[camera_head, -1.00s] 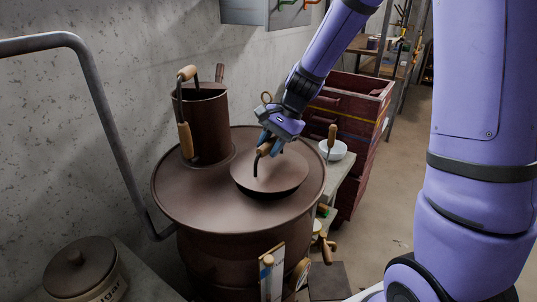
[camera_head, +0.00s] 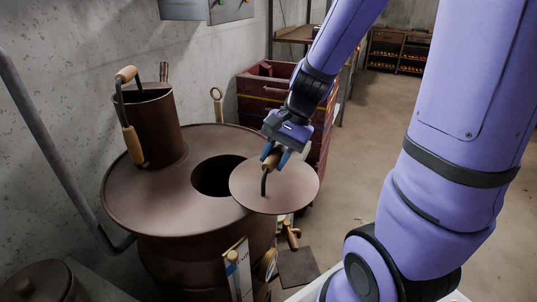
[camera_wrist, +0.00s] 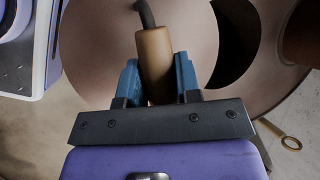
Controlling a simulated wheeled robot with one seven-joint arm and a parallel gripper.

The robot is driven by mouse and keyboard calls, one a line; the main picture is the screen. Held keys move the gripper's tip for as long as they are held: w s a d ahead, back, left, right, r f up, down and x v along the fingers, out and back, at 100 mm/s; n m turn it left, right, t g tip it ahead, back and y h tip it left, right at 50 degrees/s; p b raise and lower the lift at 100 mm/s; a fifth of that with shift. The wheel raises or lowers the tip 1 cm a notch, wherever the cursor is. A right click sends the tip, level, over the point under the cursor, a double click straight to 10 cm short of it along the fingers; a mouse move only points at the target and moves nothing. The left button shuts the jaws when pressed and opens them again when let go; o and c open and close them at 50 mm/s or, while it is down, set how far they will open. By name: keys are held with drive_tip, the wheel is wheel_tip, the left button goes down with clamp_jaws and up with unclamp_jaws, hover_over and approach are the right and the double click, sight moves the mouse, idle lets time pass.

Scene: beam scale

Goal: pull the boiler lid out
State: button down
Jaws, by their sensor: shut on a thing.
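The boiler (camera_head: 150,195) is a brown round drum with a flat top. A dark round opening (camera_head: 213,176) shows in its top. The boiler lid (camera_head: 290,190), a brown disc with a bent handle, is off to the right of the opening and overlaps the boiler's right rim. My gripper (camera_head: 273,160) is shut on the wooden grip of the lid's handle. In the wrist view, the blue fingers stand on both sides of the wooden grip (camera_wrist: 154,62), with the lid (camera_wrist: 110,50) beyond and the opening (camera_wrist: 234,40) to its right.
A brown can with wooden handles (camera_head: 150,125) stands on the boiler's left part. A dark red drawer chest (camera_head: 255,105) stands behind. A metal pipe (camera_head: 45,145) runs along the left wall. A round-lidded jar (camera_head: 40,285) is at lower left. Floor is open to the right.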

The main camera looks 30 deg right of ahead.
drive_tip(key=shift+r, duration=0.1)
drive_tip(key=shift+r, duration=1.45)
